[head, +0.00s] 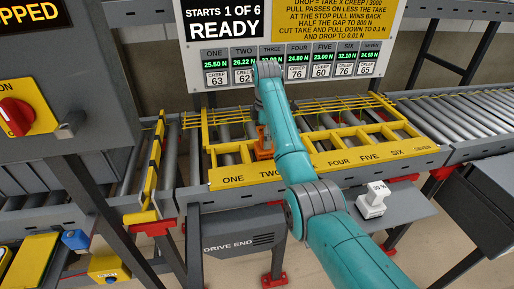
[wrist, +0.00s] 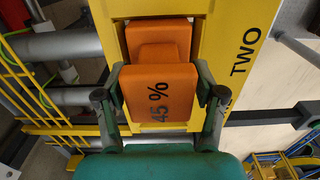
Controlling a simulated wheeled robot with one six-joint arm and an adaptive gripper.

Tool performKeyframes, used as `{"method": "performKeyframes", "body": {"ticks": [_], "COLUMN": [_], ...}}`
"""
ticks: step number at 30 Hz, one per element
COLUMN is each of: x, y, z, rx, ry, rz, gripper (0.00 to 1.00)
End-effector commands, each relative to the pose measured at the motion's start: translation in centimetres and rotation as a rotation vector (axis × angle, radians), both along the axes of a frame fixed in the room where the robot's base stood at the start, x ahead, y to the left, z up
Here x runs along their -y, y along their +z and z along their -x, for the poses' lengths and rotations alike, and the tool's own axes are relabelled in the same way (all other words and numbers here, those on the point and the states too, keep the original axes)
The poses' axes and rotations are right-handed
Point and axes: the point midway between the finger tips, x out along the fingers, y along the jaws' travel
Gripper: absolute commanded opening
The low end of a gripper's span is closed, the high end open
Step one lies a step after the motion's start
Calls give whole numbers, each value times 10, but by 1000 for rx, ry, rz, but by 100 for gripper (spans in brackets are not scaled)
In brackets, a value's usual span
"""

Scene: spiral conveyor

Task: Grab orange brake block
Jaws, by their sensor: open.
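The orange brake block (wrist: 160,95) is marked "45 %" and sits in a slot of the yellow frame near the label TWO. In the head view the orange block (head: 264,141) shows beside my arm, partly hidden by it. My gripper (wrist: 160,97) is open, with one finger on each side of the block. Whether the fingers touch the block I cannot tell. In the head view the gripper is mostly hidden behind my arm.
The yellow frame (head: 228,179) lies over conveyor rollers, with slots labelled ONE to SEVEN. A white weight-like block (head: 372,200) stands on a grey shelf at the right. A display panel (head: 290,60) stands behind. A yellow barrier (head: 152,170) is at the left.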

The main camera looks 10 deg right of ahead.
Motion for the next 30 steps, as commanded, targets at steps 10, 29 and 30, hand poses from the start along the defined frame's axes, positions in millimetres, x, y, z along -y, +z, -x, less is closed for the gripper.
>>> {"method": "performKeyframes", "body": {"ticks": [10,29,30], "x": [8,6,5], "y": [-10,-5,-3], "z": [0,-1,-1], "rx": [1,5,5], "ry": [-1,-1,-1], "rz": [0,0,0], "gripper": [64,0,0]}}
